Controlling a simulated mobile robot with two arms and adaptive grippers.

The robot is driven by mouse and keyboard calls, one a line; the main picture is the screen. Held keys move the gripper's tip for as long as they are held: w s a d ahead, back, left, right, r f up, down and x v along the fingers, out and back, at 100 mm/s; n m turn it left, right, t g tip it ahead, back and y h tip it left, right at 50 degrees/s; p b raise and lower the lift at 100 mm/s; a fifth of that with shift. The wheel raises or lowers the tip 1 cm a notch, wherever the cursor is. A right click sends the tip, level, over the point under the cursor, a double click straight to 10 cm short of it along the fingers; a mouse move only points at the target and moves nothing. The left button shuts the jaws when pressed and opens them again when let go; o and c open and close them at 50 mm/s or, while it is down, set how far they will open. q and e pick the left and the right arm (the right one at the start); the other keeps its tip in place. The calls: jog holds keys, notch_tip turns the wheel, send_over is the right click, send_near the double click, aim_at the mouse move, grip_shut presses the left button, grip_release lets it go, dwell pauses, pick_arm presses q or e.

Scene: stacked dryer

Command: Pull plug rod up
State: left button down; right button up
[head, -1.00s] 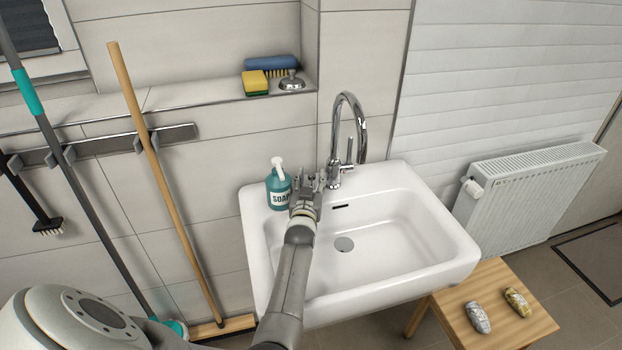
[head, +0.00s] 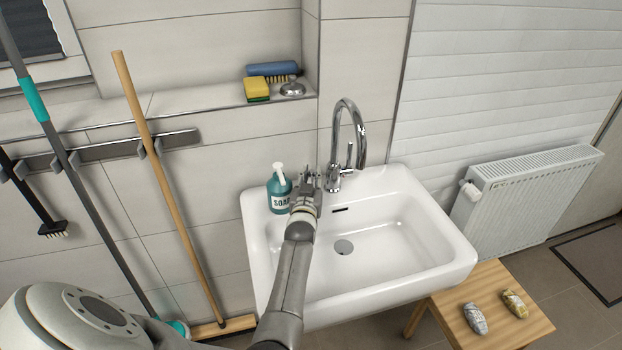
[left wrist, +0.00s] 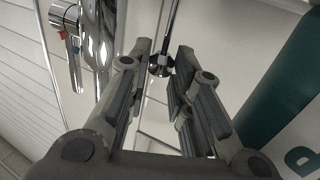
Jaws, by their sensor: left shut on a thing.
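The plug rod (left wrist: 172,30) is a thin chrome rod with a small dark and chrome knob, seen between my fingers in the left wrist view. My left gripper (head: 308,178) is at the back rim of the white sink (head: 400,235), between the soap bottle and the chrome faucet (head: 335,180). In the left wrist view my left gripper (left wrist: 162,62) has its fingertips on either side of the rod's knob and is shut on it. My right gripper is not in view.
A teal soap bottle (head: 279,188) stands close to the left of my gripper. The faucet is close on its right. The sink bowl is empty around its drain (head: 343,247). A wooden stool (head: 490,325) with two small objects stands at the lower right.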

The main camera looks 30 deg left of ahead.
pick_arm(q)
jog(key=c, duration=1.6)
grip_release()
jog(key=shift+r, duration=0.15)
jog(key=o, duration=0.3)
jog(key=shift+w, duration=0.1)
notch_tip(320, 180, up, 10)
jog(key=shift+f, duration=0.2)
